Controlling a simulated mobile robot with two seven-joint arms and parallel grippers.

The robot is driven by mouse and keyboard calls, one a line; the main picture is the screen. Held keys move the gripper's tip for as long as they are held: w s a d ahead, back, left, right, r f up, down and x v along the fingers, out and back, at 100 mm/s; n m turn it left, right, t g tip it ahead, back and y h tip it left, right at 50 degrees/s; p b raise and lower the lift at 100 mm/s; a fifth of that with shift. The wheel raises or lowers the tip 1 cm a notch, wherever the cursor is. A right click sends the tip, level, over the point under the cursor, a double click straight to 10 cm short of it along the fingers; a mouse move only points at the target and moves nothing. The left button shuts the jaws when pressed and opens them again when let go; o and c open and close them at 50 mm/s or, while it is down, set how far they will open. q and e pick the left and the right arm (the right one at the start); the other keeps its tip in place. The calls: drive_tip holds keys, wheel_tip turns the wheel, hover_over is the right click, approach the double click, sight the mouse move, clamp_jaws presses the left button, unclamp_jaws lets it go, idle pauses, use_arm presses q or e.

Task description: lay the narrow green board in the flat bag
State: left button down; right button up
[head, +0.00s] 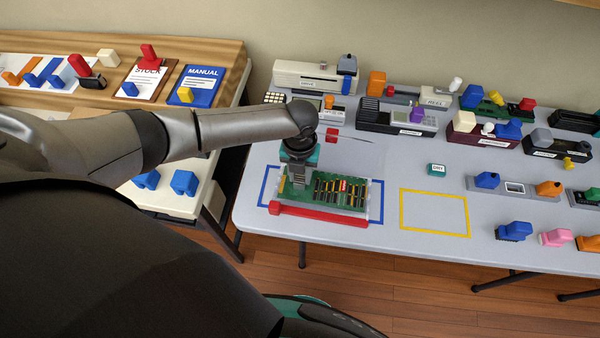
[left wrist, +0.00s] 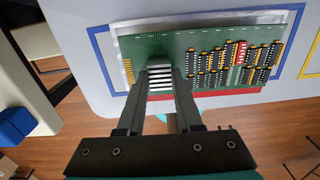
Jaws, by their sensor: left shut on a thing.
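The narrow green board (head: 330,190), with rows of black chips, gold edge contacts and one red part, lies flat over the flat bag (head: 374,202). It also shows in the left wrist view (left wrist: 205,42). The bag is grey and silvery, with a red bar (head: 320,216) along its front edge. Its rim shows behind the board in the left wrist view (left wrist: 190,21). My left gripper (head: 298,189) points down at the board's left part and is shut on it; its fingers (left wrist: 160,82) hide that spot. I cannot tell whether the board touches the bag's floor. My right gripper is out of view.
A blue outline (head: 265,186) surrounds the bag on the grey table. An empty yellow outline (head: 434,212) lies to the right. A small teal block (head: 437,170) and a red-handled thin tool (head: 332,135) are nearby. Handhelds and coloured parts crowd the back and right.

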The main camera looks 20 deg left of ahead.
use_arm(q)
drive_tip(key=shift+f+b, duration=0.85)
drive_tip(key=shift+f, duration=0.3)
idle(0.4)
drive_tip(key=c, duration=0.5)
unclamp_jaws()
wheel_tip(320, 180, up, 8)
drive_tip(key=p, duration=0.8)
